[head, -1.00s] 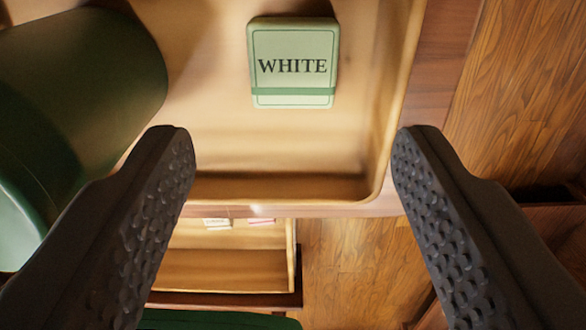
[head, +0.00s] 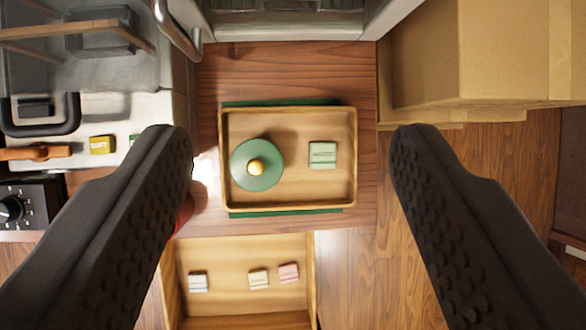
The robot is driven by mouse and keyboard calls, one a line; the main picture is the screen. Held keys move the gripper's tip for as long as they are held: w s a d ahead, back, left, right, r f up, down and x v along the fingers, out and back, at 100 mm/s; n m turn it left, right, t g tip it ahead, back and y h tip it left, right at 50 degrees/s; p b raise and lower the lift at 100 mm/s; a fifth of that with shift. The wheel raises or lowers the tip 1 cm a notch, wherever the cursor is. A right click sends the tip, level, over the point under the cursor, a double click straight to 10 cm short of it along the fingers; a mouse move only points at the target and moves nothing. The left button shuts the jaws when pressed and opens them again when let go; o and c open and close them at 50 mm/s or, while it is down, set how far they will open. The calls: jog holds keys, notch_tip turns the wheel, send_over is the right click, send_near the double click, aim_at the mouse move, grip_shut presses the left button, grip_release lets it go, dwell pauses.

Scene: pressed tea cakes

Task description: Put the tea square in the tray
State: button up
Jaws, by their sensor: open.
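A pale green tea square (head: 322,155) lies flat in the right half of the wooden tray (head: 290,203). Its label is too small to read now. A green round tin with a gold knob (head: 257,165) stands in the tray to its left, apart from it. My gripper (head: 288,135) is open and empty. Its two dark fingers frame the tray from high above and touch nothing.
Cardboard boxes (head: 460,60) stand at upper right. At left, a counter (head: 165,130) holds a yellow "SOFT" block (head: 102,145). Bare wood shows above the tray.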

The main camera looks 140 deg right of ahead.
jog(key=s+a+r+t, duration=0.3)
jog(key=s+r, duration=0.1)
jog(key=r, duration=0.5)
jog(key=s+a+r+t, duration=0.3)
jog(key=s+r, duration=0.1)
jog(key=r, duration=0.6)
jog(key=s+a+r+t, duration=0.3)
jog(key=s+r, duration=0.2)
jog(key=r, duration=0.5)
jog(key=shift+y, duration=0.4)
jog(key=shift+f+b, duration=0.45)
jog(key=shift+b, duration=0.05)
